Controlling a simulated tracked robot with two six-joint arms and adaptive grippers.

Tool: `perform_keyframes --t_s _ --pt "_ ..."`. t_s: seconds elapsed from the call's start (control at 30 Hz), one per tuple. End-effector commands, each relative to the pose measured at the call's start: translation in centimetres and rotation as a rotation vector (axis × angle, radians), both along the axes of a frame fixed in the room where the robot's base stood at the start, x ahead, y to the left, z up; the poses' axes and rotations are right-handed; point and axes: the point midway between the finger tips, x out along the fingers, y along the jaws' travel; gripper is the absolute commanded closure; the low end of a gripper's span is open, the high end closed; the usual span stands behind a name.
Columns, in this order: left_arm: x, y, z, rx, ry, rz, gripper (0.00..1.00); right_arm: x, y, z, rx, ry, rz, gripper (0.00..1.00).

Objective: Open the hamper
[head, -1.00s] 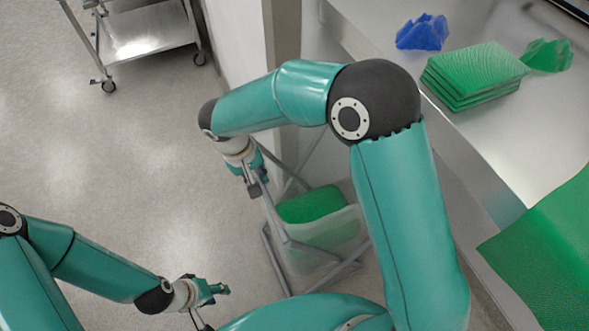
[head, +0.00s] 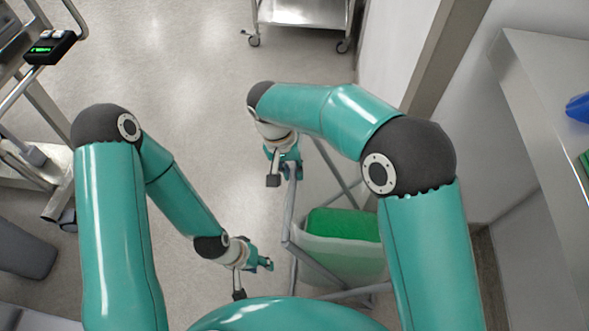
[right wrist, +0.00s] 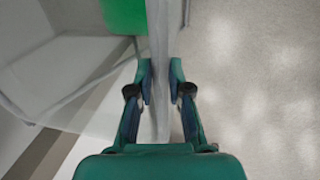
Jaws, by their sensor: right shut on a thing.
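The hamper (head: 345,262) stands on the floor right of centre in the head view. It is a grey metal frame with a translucent bag, and green cloth (head: 343,223) lies inside. My right gripper (head: 289,163) is at the far left corner of the frame. In the right wrist view my right gripper (right wrist: 160,70) has one finger on each side of a grey frame bar (right wrist: 160,30) and is shut on it. My left gripper (head: 266,263) hangs left of the hamper, apart from it. Its finger gap is too small to judge. My right arm hides part of the hamper's right side.
A metal cart (head: 305,14) stands at the top. A steel table (head: 540,95) is at the right, with a wall between it and the floor. Equipment with a black box (head: 50,47) is at the left. The floor left of the hamper is clear.

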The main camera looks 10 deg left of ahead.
Motion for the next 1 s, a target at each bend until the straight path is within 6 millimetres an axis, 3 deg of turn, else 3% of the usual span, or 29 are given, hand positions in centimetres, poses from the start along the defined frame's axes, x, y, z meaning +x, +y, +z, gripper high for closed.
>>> perform_keyframes --t_s 0.07,0.1,0.27,0.67,1.0 --pt "0.0 0.0 0.0 0.0 0.0 0.0 0.6 0.1 0.1 0.1 0.003 -0.004 0.0 1.0" --pt "0.0 0.0 0.0 0.0 0.0 0.0 0.6 0.1 0.0 0.1 0.003 -0.004 0.0 0.8" --pt "0.0 0.0 0.0 0.0 0.0 0.0 0.6 0.1 -0.2 0.1 0.002 -0.003 -0.003 0.57" --pt "0.0 0.0 0.1 0.0 0.0 0.0 0.6 0.1 -0.1 0.7 0.001 -0.004 -0.003 0.57" --pt "0.0 0.0 0.0 0.0 0.0 0.0 0.6 0.2 0.9 5.6 0.002 -0.004 -0.004 0.57"
